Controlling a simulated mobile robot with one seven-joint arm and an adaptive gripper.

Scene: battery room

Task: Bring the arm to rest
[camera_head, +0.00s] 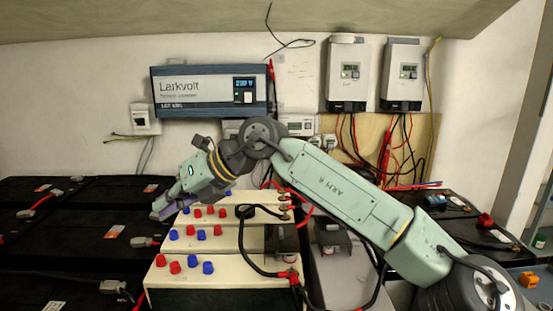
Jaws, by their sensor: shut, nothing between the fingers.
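My arm reaches from the lower right, up over the middle, and bends down to the left. My gripper (160,213) is at its end, at the left edge of the white batteries (222,284) with red and blue caps. The gripper points down and to the left. Its fingers are small in the picture and look closed, with nothing seen in them. I cannot tell whether the fingertips touch a battery. My arm hides part of the wall and part of the batteries behind it.
Black batteries (82,215) fill the left side, with cables and clamps on them. Black cables with red ends (250,245) run over the white batteries. A Larkvolt inverter (195,88) and two white wall units (347,75) hang behind. An orange item (528,279) lies at right.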

